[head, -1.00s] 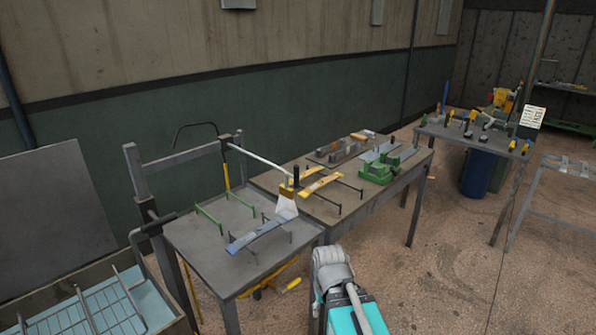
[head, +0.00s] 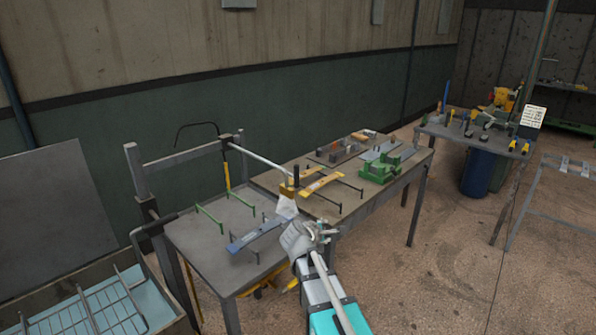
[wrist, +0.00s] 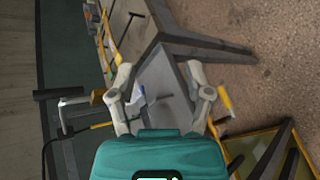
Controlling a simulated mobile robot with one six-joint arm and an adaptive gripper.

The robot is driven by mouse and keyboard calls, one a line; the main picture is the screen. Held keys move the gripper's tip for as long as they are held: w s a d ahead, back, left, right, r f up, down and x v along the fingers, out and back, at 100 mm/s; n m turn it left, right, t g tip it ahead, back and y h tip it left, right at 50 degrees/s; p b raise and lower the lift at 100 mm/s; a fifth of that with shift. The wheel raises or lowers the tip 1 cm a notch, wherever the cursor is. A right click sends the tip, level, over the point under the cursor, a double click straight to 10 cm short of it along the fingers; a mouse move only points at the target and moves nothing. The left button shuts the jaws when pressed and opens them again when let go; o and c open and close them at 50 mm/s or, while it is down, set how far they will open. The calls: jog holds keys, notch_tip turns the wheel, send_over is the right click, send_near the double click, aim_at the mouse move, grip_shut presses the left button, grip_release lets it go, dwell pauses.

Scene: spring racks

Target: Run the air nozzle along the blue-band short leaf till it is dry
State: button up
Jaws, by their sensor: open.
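The blue-band short leaf (head: 253,235) lies on dark stands on the near table in the head view. Its right end is close to my gripper. The air nozzle's brass-yellow block (head: 289,190), with a black upright grip (head: 296,173), sits on the end of a pale swing rod (head: 260,160). A whitish cone (head: 286,207) hangs below the block, above the leaf's right end. My gripper (head: 322,232) is open and empty in front of the table, just right of the leaf. Its two fingers are spread in the wrist view (wrist: 160,85). Any wetness on the leaf is too small to tell.
A yellow leaf (head: 321,182) rests on stands on the second table, near a green vise (head: 380,170). Green rack bars (head: 210,217) stand on the near table. A basin with wire racks (head: 95,312) is at lower left.

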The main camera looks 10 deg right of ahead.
jog(key=w+a+r+n+t, duration=0.45)
jog(key=w+r+n, duration=0.2)
jog(key=n, duration=0.25)
jog(key=n+t+y, duration=0.2)
jog(key=n+t, duration=0.2)
jog(key=n, duration=0.4)
send_near(296, 171)
jog(key=v, duration=0.2)
jog(key=shift+s+a+r+g, duration=0.15)
jog(key=shift+s+a+g, duration=0.1)
jog(key=shift+s, duration=0.05)
jog(key=shift+w, duration=0.15)
jog(key=x, duration=1.3)
jog(key=shift+w+d, duration=0.25)
grip_shut()
